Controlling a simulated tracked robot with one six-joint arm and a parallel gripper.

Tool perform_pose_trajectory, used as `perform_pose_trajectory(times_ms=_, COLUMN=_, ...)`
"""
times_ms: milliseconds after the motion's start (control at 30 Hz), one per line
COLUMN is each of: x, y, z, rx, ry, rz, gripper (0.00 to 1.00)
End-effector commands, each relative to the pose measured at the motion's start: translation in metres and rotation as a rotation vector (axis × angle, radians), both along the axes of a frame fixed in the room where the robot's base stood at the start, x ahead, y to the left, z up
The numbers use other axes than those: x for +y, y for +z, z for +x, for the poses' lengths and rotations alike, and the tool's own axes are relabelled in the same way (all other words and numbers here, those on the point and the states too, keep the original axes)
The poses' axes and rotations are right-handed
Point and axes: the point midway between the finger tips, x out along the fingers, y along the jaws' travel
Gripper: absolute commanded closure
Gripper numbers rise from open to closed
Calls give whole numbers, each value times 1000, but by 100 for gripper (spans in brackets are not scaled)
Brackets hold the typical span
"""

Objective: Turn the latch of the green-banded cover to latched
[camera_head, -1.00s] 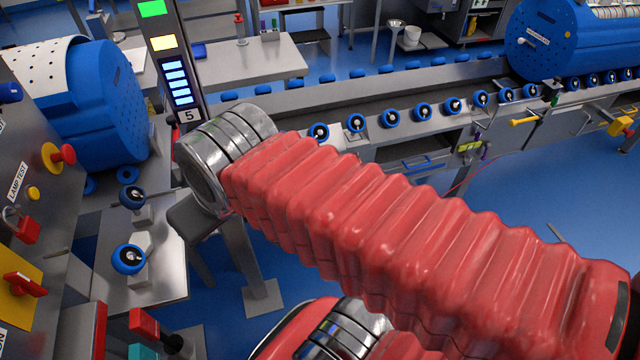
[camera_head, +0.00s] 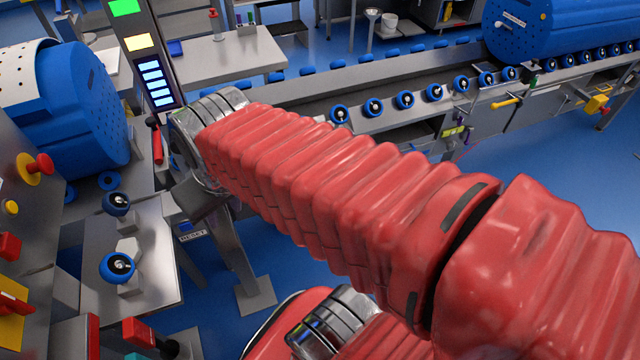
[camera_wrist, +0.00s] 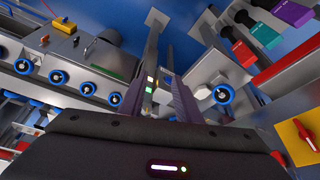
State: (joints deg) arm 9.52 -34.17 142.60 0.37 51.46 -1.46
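No green-banded cover can be made out for certain in either view, and I cannot tell where its latch is. A blue tub (camera_head: 82,110) with a perforated end stands at the left in the head view. Another blue tub (camera_head: 535,40) with a pale handle (camera_head: 512,19) on its end stands at the far right on the roller line. In the wrist view my gripper (camera_wrist: 160,82) shows two purple-grey fingers with a gap between them. It is open and empty. In the head view my red-sleeved arm hides the gripper.
A display post (camera_head: 146,55) stands close beside my arm. A red handle (camera_head: 157,141) hangs near it. A control panel with a red knob (camera_head: 40,164) is at the left. The roller line (camera_head: 385,120) runs across behind. Blue floor (camera_head: 560,180) is open at the right.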

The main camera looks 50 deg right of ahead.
Motion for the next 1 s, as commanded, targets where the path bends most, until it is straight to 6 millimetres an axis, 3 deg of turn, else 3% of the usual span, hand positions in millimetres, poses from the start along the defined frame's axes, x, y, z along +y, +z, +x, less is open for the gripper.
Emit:
perform_pose_trajectory(times_ms=500, x=-89, y=-88, z=10, rx=245, ry=-220, rz=27, gripper=69)
perform_pose_trajectory(times_ms=1000, x=-182, y=-183, z=10, rx=344, ry=-354, rz=37, gripper=69)
